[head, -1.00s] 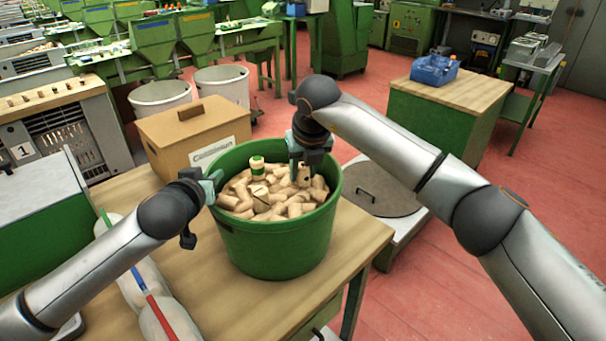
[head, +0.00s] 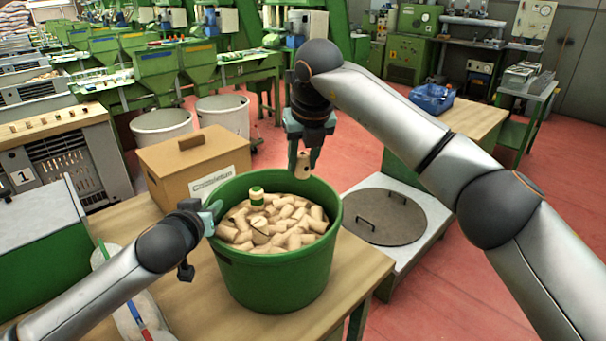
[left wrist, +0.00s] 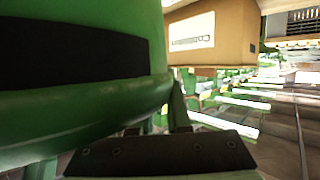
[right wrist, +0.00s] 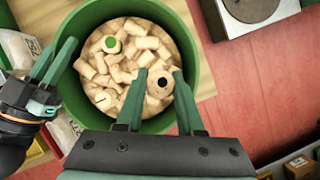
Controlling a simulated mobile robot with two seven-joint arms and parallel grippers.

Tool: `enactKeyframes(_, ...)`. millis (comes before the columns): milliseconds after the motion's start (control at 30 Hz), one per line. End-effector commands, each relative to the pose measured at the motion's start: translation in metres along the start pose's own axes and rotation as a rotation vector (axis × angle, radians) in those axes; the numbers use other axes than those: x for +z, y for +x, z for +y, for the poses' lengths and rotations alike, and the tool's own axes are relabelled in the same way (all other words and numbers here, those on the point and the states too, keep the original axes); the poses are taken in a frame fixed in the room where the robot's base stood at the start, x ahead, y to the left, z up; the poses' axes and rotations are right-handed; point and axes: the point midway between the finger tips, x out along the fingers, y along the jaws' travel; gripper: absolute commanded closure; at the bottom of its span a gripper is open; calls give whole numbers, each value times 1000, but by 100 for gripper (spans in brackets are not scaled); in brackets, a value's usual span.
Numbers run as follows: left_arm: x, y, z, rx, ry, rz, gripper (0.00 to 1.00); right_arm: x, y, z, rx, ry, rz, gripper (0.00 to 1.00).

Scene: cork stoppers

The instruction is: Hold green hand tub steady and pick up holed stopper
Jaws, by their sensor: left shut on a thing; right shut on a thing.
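The green hand tub (head: 273,270) stands on the wooden table, filled with pale cork stoppers (head: 290,236). My left gripper (head: 212,217) is shut on the tub's left rim; the green wall fills much of the left wrist view (left wrist: 70,110). My right gripper (head: 303,157) is above the tub, shut on the holed stopper (head: 303,167), a cork with a dark hole in its side. In the right wrist view the holed stopper (right wrist: 160,84) sits between the fingers, its dark hole facing the camera.
A cardboard box (head: 190,165) stands behind the tub on the left. The table (head: 350,275) is clear right of the tub. Clear bags lie at the front left.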

Motion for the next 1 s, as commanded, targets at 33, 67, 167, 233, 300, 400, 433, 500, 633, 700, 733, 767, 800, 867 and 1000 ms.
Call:
enactKeyframes(33,10,2,-2,-8,4,-20,100,0,0,0,0,0,1,100)
enactKeyframes(67,10,2,-2,-8,4,-20,100,0,-1,0,0,0,1,100)
enactKeyframes(167,10,2,-2,-8,4,-20,100,0,0,0,0,0,1,100)
enactKeyframes(233,10,2,-2,-7,4,-20,100,0,0,0,0,-1,1,100)
enactKeyframes(300,10,2,-2,-7,4,-20,77,0,0,0,0,-1,1,100)
enactKeyframes(400,10,2,-2,-7,3,-20,66,0,0,0,0,-1,0,100)
enactKeyframes(433,9,2,-2,-6,3,-19,63,0,0,0,0,-1,0,100)
enactKeyframes(500,9,2,-1,-5,3,-18,55,0,0,0,0,-1,0,100)
enactKeyframes(633,7,1,-1,-3,2,-14,50,0,0,0,0,-1,0,100)
enactKeyframes(700,6,1,0,-2,2,-12,50,0,0,0,0,-1,0,100)
enactKeyframes(733,6,1,0,-2,2,-12,50,0,0,0,0,-1,0,100)
enactKeyframes(767,6,1,0,-2,2,-11,50,0,0,0,0,-1,0,100)
enactKeyframes(800,5,0,0,-1,2,-10,50,0,0,0,0,-1,0,100)
enactKeyframes(867,4,-1,0,-1,1,-9,50,0,0,0,0,-1,0,100)
enactKeyframes(1000,4,-13,0,1,1,-7,50,0,-1,0,0,-1,0,100)
